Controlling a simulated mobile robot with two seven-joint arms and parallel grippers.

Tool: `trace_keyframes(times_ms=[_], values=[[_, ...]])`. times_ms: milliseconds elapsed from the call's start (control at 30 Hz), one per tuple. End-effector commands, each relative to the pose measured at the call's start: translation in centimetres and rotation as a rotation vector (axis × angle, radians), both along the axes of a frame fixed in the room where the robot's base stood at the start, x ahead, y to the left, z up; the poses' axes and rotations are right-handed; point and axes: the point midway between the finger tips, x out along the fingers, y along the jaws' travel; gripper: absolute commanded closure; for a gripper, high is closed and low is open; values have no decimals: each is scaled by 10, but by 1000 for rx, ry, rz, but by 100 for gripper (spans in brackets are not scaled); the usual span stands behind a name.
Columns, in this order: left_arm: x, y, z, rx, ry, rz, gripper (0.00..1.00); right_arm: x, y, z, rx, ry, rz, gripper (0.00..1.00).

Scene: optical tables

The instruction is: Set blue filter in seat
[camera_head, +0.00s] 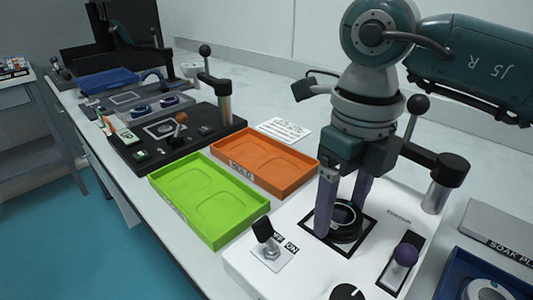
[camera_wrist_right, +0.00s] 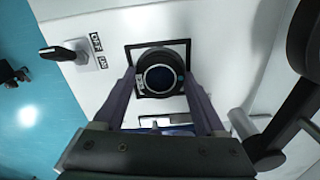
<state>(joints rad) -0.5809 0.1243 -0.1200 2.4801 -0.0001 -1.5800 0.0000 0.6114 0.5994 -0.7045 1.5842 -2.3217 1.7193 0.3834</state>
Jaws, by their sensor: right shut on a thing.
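The blue filter, a round black-rimmed piece (camera_head: 346,217) with a dark blue lens, is between the purple fingers of my right gripper (camera_head: 342,222). In the wrist view the filter (camera_wrist_right: 160,77) sits between the fingertips, which press on its sides. The seat, a black square frame (camera_head: 366,232) on the white instrument, is right under and around the filter; it also shows in the wrist view (camera_wrist_right: 131,58). Whether the filter touches the seat or is just above it, I cannot tell. My left gripper is not in view.
A toggle switch (camera_head: 266,236) marked OFF/ON, a purple-knobbed lever (camera_head: 405,255) and a black dial (camera_head: 347,292) surround the seat. A black-knobbed post (camera_head: 447,175) stands at right. Empty green (camera_head: 182,205) and orange (camera_head: 228,151) trays lie left. A blue tray (camera_head: 452,264) is at lower right.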

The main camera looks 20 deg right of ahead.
Motion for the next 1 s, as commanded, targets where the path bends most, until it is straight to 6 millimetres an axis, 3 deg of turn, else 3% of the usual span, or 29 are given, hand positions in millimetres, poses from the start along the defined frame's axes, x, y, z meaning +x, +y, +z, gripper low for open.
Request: trace_keyframes(times_ms=[700, 733, 933, 1000], values=[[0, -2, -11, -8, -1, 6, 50, -1, -1, -16, -6, 3, 2, 85], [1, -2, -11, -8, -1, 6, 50, -1, -2, -17, -7, 4, 2, 24], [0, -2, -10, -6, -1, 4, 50, -1, -2, -16, -7, 4, 4, 2], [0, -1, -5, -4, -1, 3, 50, -1, -2, -9, -6, 4, 4, 0]])
